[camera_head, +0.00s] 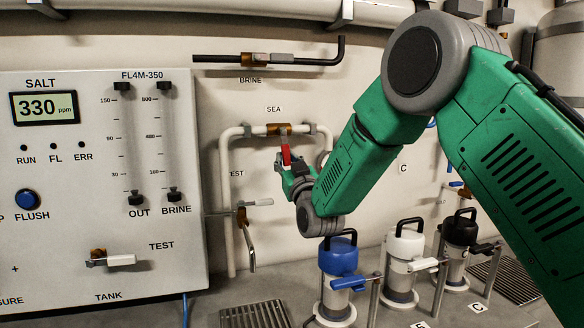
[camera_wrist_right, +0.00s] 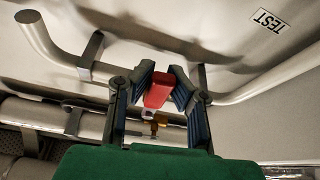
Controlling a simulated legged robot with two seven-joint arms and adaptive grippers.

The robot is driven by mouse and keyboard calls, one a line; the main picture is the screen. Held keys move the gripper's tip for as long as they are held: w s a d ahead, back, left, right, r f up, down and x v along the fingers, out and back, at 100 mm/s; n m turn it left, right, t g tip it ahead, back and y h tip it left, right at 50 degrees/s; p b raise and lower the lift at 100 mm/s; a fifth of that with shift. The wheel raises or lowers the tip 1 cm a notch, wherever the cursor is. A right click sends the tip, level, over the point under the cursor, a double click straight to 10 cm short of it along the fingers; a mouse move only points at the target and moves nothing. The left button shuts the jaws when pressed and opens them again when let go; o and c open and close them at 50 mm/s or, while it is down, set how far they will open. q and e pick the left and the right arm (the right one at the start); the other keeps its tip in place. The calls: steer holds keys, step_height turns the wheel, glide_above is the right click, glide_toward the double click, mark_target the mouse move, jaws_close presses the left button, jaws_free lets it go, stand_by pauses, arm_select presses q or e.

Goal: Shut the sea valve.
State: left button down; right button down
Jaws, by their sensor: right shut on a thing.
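The sea valve (camera_head: 279,129) is a brass body on the top run of a white pipe, under the SEA label. Its red handle (camera_head: 286,154) points down from the body, across the line of the horizontal pipe. My right gripper (camera_head: 287,166) is at the handle's lower end. In the right wrist view the gripper (camera_wrist_right: 163,84) has its two fingers on either side of the red handle (camera_wrist_right: 158,91), shut on it. The brass body (camera_wrist_right: 158,122) shows beyond it, partly hidden. My left gripper is not in view.
A white panel (camera_head: 100,210) with gauges stands at the left. A brine valve (camera_head: 265,58) sits on a dark pipe above. A test valve (camera_head: 243,213) is below left. Blue, white and black capped canisters (camera_head: 338,256) stand below my right arm.

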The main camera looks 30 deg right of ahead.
steer(key=shift+w+a+r+m+h+b, duration=0.1)
steer(key=shift+a+r+m+h+b, duration=0.3)
steer(key=shift+m, duration=0.45)
steer(key=shift+a+r+m+h+b, duration=0.1)
steer(key=shift+a+r+m+h, duration=0.05)
steer(key=shift+m+h, duration=0.6)
steer(key=shift+m, duration=0.4)
steer(key=c, duration=1.8)
jaws_free()
steer(key=o, duration=0.4)
steer(key=shift+a+r, duration=0.1)
steer(key=shift+a, duration=0.05)
steer(key=shift+c, duration=0.2)
steer(key=v, duration=1.2)
steer(key=shift+s+a, duration=0.25)
steer(key=shift+a, duration=0.15)
steer(key=shift+d, duration=0.25)
